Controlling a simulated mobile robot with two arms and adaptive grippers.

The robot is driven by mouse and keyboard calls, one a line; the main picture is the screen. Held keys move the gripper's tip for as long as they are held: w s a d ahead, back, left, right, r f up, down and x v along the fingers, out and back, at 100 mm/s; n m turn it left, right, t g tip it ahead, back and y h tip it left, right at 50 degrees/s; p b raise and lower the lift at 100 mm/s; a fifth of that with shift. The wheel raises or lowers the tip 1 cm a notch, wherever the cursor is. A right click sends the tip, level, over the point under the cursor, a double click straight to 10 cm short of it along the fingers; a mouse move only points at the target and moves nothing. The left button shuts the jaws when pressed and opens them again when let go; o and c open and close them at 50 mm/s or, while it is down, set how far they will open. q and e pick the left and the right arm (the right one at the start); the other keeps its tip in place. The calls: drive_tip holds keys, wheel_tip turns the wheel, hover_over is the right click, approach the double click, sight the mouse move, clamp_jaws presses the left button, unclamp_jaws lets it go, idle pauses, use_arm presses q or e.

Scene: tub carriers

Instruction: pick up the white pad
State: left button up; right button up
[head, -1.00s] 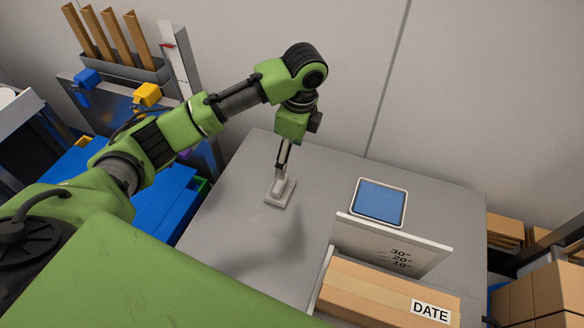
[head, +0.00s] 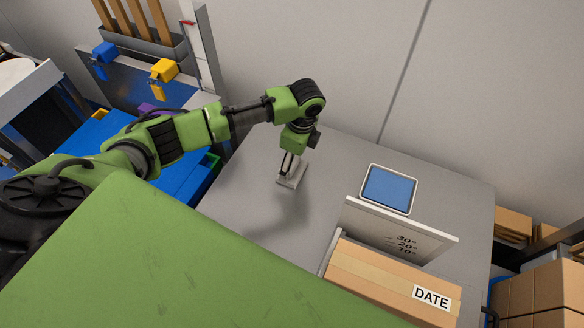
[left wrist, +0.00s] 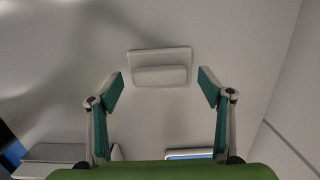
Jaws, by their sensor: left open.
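The white pad (head: 296,180), a flat plate with a raised block on top, lies on the grey table. In the left wrist view the pad (left wrist: 160,54) is seen from above, beyond the fingertips and centred between them. My left gripper (head: 287,170) points down over the pad and hides part of it in the head view. In the left wrist view the left gripper (left wrist: 160,82) is open and empty, its two fingers wide apart. Whether the fingertips touch the pad or table cannot be told. My right gripper is not in view.
On the grey table (head: 240,195) a blue-screened tablet (head: 389,189) lies right of the pad. In front of it stand an upright marked board (head: 385,228) and a cardboard box (head: 370,275) labelled DATE. A wall is behind. Blue tubs (head: 185,180) are at left.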

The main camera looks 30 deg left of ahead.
use_arm(q)
drive_tip(key=shift+f, duration=0.55)
drive_tip(key=c, duration=1.2)
drive_tip(key=shift+r, duration=0.1)
drive_tip(key=shift+w+r, duration=0.1)
drive_tip(key=shift+r, duration=0.35)
wheel_tip(320, 180, up, 2)
drive_tip(key=shift+r, duration=0.2)
drive_tip(key=shift+s+d+r+b, duration=0.1)
drive_tip(key=shift+s+d+r, duration=1.15)
drive_tip(key=shift+s+r, duration=0.55)
drive_tip(key=shift+s+d+r+b, duration=0.1)
drive_tip(key=shift+s+d+r, duration=1.25)
drive_tip(key=shift+s, duration=0.85)
drive_tip(key=shift+s+d+r+b, duration=0.1)
drive_tip(key=shift+s+d+r, duration=1.05)
drive_tip(key=shift+s+r, duration=0.7)
